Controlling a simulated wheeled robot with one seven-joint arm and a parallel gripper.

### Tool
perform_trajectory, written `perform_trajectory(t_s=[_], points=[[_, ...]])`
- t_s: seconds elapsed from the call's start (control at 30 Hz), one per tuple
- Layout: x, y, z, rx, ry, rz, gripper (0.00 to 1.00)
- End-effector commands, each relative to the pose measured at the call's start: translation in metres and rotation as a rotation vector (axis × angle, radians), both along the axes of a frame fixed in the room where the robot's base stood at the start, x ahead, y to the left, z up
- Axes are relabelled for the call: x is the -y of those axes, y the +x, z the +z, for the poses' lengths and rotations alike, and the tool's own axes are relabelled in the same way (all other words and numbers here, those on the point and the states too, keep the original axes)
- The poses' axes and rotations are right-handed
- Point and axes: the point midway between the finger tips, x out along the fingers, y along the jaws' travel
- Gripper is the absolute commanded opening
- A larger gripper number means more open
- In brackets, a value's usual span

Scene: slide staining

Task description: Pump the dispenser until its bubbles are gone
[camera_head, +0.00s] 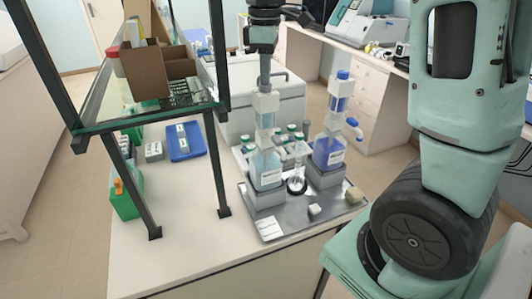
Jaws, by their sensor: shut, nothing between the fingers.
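A dispenser bottle with pale blue-green liquid (267,172) stands upright on a grey block on the metal tray, with a clear pump cylinder on top. A second dispenser with blue liquid (328,152), a blue cap and a blue spout stands to its right on its own block. My gripper (265,84) points down over the top of the left dispenser, shut and empty. Its tips are at or very close to the pump head; I cannot tell whether they touch. A small glass flask (297,184) stands between the dispensers. Bubbles are too small to make out.
The metal tray (290,222) also holds a white label card (268,228) and small blocks. Behind are a rack of bottles and a blue tray (186,141). A dark-framed glass shelf (125,118) stands at left. The front left bench is clear.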

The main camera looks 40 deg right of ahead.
Motion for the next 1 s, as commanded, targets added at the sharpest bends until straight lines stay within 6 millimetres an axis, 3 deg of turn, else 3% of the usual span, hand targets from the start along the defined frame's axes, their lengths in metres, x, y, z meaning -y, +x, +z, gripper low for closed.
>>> perform_trajectory(t_s=[1.0], points=[[0.000, 0.000, -0.037, -0.003, 0.000, 0.000, 0.00]])
